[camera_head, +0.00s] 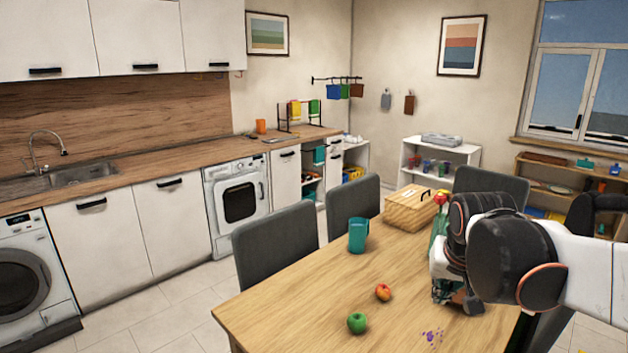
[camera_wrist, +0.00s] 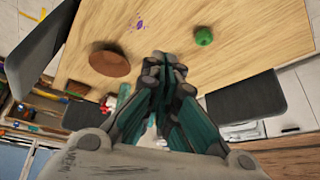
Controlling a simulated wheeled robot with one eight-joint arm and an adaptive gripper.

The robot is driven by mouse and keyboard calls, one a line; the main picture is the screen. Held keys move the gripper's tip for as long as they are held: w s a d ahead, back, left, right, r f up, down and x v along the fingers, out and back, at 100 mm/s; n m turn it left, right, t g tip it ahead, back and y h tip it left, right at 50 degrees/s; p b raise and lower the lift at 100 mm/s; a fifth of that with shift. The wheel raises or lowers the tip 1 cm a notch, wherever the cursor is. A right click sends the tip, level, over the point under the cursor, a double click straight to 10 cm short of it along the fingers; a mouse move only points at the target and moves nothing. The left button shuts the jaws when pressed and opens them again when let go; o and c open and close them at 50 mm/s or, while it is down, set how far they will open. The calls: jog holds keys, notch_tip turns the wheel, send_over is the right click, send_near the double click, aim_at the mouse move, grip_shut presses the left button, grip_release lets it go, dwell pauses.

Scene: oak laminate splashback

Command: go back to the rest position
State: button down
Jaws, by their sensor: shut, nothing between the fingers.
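My gripper (camera_head: 447,287) is over the right part of the wooden table (camera_head: 290,300), partly hidden by my arm's wrist. In the wrist view its fingers (camera_wrist: 165,65) are shut together with nothing between them. A green apple (camera_head: 357,323) lies near the front of the table and also shows in the wrist view (camera_wrist: 204,36). A brown round thing (camera_wrist: 110,63) shows on the table in the wrist view, left of the fingers.
A red-topped green bottle (camera_head: 437,228) is close beside my arm. Purple spots (camera_head: 431,336) mark the front. Grey chairs (camera_head: 275,245) line the left side; the table's front left is clear.

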jog(key=s+a+f+n+t, duration=0.1)
jog(key=s+a, duration=0.1)
jog(key=s, duration=0.6)
jog(key=s+a+f+n+t+y, duration=0.1)
jog(key=s+a+f+n, duration=0.1)
jog(key=s, duration=0.7)
jog(key=shift+a, duration=0.65)
